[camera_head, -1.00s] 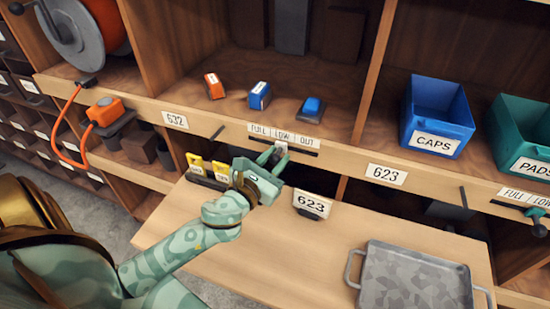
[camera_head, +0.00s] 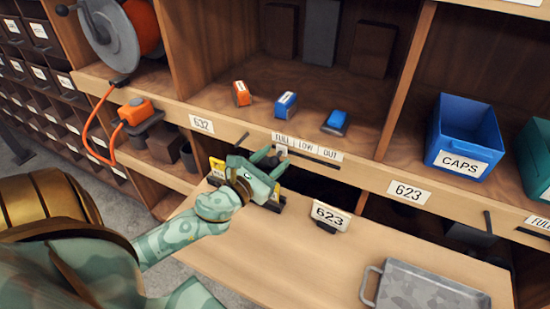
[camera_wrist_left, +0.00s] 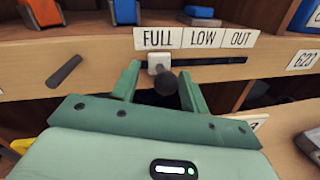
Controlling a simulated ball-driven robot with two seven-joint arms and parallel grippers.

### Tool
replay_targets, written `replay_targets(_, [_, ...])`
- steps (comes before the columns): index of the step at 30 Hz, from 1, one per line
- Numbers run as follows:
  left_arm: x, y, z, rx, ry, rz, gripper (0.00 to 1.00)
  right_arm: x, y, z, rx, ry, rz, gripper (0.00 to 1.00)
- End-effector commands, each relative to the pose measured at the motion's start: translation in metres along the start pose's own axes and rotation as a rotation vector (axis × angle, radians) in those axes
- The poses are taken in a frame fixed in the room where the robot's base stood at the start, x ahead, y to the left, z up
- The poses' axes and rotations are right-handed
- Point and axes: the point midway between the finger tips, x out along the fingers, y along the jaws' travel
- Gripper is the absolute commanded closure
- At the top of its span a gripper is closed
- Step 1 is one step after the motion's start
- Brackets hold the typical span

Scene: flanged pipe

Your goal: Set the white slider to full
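The white slider (camera_wrist_left: 158,61) sits at the left end of its dark slot, under the FULL part of the FULL / LOW / OUT label (camera_wrist_left: 196,39). A dark round knob (camera_wrist_left: 166,83) sticks out in front of it. In the head view the slider (camera_head: 281,150) is small and partly hidden by the fingers. My left gripper (camera_wrist_left: 158,78) is open, with one finger on each side of the knob and gaps visible; it also shows in the head view (camera_head: 268,158). My right gripper is not in view.
A 623 sign (camera_head: 330,216) stands on the wooden worktop below the shelf edge. A grey tray (camera_head: 425,292) lies at the lower right. A dark peg (camera_wrist_left: 64,71) juts from the edge left of the slot. Blue CAPS bin (camera_head: 465,135) stands on the shelf.

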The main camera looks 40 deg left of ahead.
Motion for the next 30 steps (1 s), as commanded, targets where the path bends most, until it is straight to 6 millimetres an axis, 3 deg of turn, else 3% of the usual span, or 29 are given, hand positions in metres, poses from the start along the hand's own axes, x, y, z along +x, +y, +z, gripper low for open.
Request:
replay_targets(7, [-0.001,-0.001,0.0,-0.002,0.0,-0.003,0.56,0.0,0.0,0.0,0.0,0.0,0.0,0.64])
replay_targets(11, [-0.012,-0.002,-0.001,-0.005,0.001,-0.003,0.56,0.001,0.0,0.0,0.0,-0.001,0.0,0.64])
replay_targets(14, [-0.031,-0.002,-0.002,-0.003,0.004,-0.003,0.56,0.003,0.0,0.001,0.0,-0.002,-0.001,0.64])
replay_targets(20, [-0.089,-0.001,-0.006,-0.003,0.009,0.0,0.56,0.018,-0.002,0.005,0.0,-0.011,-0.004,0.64])
replay_targets(25, [-0.136,-0.001,-0.012,-0.006,0.011,0.004,0.56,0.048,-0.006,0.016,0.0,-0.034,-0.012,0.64])
replay_targets(30, [-0.153,0.001,-0.003,-0.006,0.0,0.005,0.56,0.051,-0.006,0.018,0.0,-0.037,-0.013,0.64])
